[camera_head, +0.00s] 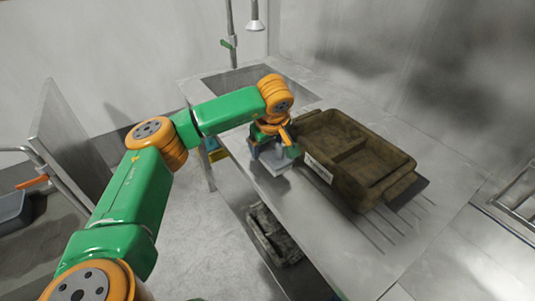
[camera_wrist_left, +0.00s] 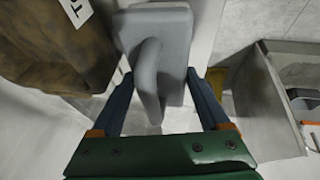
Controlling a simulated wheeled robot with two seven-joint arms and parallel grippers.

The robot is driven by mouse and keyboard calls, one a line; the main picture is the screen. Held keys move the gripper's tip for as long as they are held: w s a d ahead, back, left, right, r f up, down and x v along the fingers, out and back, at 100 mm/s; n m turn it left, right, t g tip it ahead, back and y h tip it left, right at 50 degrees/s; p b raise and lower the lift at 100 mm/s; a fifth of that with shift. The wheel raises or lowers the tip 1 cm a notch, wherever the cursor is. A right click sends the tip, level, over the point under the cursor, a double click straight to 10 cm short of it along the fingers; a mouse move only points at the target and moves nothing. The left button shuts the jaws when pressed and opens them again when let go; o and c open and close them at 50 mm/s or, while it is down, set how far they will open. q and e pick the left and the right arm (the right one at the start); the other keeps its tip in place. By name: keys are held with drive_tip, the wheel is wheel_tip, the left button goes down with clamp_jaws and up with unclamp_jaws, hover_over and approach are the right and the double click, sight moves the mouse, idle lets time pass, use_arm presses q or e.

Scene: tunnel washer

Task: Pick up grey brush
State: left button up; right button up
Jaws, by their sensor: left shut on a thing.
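The grey brush (camera_wrist_left: 155,30) is in the left wrist view, a block with a raised loop handle. It lies between the two blue fingers of my left gripper (camera_wrist_left: 160,82), which is shut on it. In the head view my left gripper (camera_head: 270,146) reaches down at the left edge of the metal counter, and the pale grey brush (camera_head: 268,166) shows just under it. The arm's end partly hides the brush there. I cannot tell if the brush touches the counter. My right gripper is out of view.
A dirty brown crate (camera_head: 320,160) with a white label stands on the counter (camera_head: 345,238) close right of my left gripper. A sink basin (camera_head: 235,80) lies behind. A grey crate (camera_head: 262,222) sits below the counter. The counter's front part is clear.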

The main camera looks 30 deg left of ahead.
use_arm(q)
drive_tip(key=s+r+p, duration=0.1)
drive_tip(key=s+r, duration=0.9)
drive_tip(key=s, duration=0.4)
drive_tip(key=shift+a+r, duration=0.15)
drive_tip(key=shift+r, duration=0.1)
